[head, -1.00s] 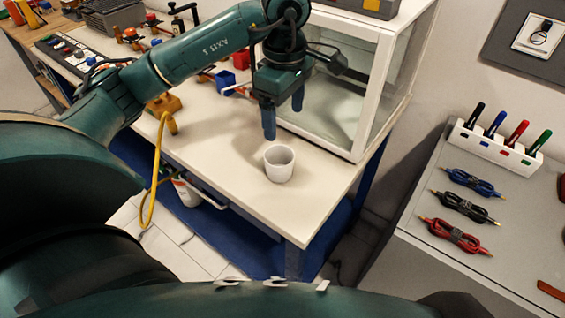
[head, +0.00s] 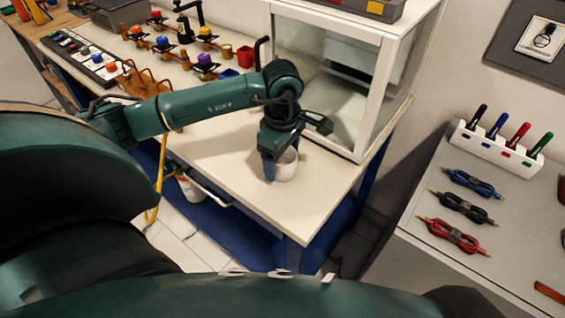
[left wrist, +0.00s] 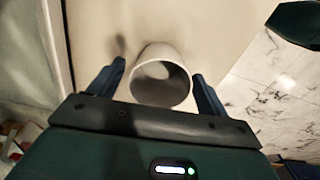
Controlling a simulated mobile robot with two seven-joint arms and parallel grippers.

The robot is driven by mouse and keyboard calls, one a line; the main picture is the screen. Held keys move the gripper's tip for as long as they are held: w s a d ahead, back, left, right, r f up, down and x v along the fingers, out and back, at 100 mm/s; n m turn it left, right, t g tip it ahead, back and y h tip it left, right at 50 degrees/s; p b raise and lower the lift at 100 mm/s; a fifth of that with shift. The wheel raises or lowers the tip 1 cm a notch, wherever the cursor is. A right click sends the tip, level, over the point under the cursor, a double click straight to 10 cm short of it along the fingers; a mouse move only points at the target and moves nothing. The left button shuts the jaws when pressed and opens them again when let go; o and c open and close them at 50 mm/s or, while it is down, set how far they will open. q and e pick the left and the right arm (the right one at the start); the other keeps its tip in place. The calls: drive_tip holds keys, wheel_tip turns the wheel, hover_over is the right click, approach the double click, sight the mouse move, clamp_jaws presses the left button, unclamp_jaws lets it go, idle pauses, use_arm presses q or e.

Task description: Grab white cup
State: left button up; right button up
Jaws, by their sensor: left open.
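The white cup (head: 286,165) stands upright on the white table (head: 300,215), near its front right part. My left gripper (head: 270,168) is down at the cup in the head view and partly hides it. In the left wrist view the cup (left wrist: 161,80) lies between the two open blue fingers of the left gripper (left wrist: 157,88). A small gap shows near the right finger, and the left finger is apart from the cup. My right gripper does not show.
A white-framed glass case (head: 330,75) stands on the table just behind the cup. At the right, a grey table holds a marker rack (head: 497,145) and coiled cables (head: 462,207).

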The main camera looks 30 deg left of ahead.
use_arm(q)
drive_tip(key=c, duration=1.1)
drive_tip(key=shift+o, duration=0.2)
drive_tip(key=shift+r, duration=0.15)
